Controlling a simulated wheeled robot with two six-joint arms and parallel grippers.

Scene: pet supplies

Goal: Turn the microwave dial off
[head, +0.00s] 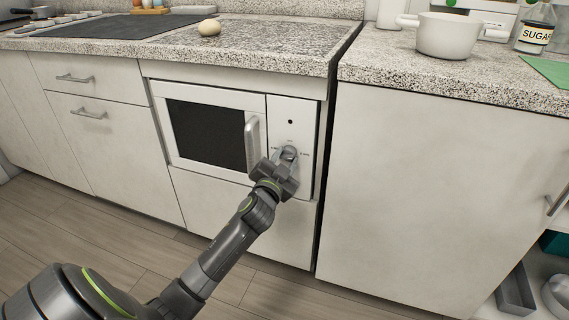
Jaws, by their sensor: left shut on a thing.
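The white microwave (226,88) is built into the cabinet below the counter, with a dark window (205,134) and an upright door handle (252,138). Its door looks shut. The control panel (292,112) is to the right of the door. My left gripper (288,154) is at the lower part of this panel, shut on the dial. The gripper hides most of the dial, so its setting cannot be read. My right gripper is not in view.
A white pot (447,36) and a sugar jar (536,30) stand on the right counter. The wooden floor (130,240) in front is clear.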

